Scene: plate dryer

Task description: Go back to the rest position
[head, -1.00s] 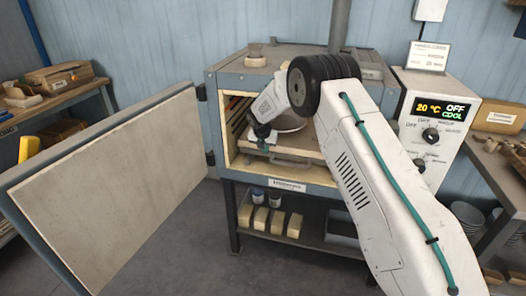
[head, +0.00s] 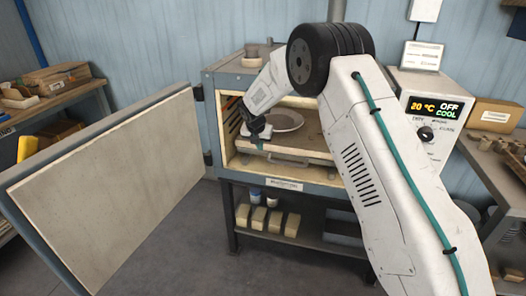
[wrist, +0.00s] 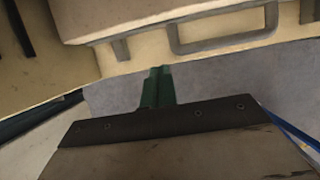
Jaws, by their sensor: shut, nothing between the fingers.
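My gripper (head: 256,139) is shut and empty, pointing down at the front of the open dryer chamber. In the wrist view its green fingers (wrist: 157,86) are together, with grey floor behind them and the shelf edge beyond. The dryer (head: 222,92) is a grey cabinet with a cream lining. A pale round plate (head: 289,121) lies inside on the pull-out shelf (head: 310,150), to the right of my gripper and apart from it. My arm hides part of the dryer's right side.
The dryer door (head: 110,185) stands wide open to the left. A control panel (head: 428,112) reads 20 °C, OFF, COOL. Side benches stand left (head: 60,105) and right (head: 478,165). Under the dryer a lower shelf (head: 315,240) holds several pale blocks and small jars. Floor (head: 190,255) is clear in front.

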